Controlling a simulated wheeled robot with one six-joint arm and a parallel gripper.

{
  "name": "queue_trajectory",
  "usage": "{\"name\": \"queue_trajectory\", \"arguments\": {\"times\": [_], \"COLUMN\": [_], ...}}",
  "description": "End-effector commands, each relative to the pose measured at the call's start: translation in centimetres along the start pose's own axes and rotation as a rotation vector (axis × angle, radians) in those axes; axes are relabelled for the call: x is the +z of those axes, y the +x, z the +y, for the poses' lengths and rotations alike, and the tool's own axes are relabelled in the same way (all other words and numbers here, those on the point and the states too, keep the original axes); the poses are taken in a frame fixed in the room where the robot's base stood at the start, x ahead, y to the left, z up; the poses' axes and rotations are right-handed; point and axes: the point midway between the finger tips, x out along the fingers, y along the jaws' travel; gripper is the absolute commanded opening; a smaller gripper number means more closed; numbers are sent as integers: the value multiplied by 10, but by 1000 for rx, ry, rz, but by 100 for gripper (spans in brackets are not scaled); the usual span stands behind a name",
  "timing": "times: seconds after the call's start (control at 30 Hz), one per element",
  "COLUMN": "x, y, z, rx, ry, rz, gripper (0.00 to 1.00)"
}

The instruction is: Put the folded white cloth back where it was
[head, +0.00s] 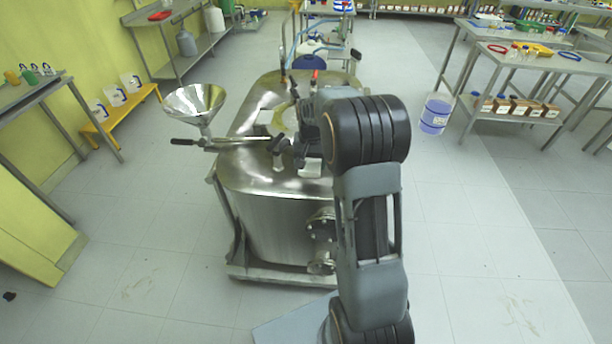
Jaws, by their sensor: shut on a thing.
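My arm reaches forward over the steel reactor vessel (255,225), and my gripper (286,150) is low over its top. The gripper is shut on a small pale thing (284,161), which looks like the folded white cloth. The arm hides part of it, and its folds are too small to make out. I cannot tell whether it touches the steel top.
A steel funnel (194,100) and a dark-handled bar (215,144) stand at the vessel's left. Pipes and valves rise behind the gripper. A white-and-blue bucket (435,114) stands on the floor to the right. Open floor surrounds the vessel; steel tables (520,68) are at right.

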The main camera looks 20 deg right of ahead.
Motion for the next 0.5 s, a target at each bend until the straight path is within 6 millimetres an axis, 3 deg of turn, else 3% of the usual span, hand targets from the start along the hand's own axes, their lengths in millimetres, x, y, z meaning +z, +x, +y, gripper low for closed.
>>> {"name": "queue_trajectory", "arguments": {"times": [0.2,0.5], "x": [2,2], "y": [31,51], "z": [-5,-4], "rx": [1,1], "ry": [-11,-8], "rz": [-2,-2], "gripper": [46,46]}}
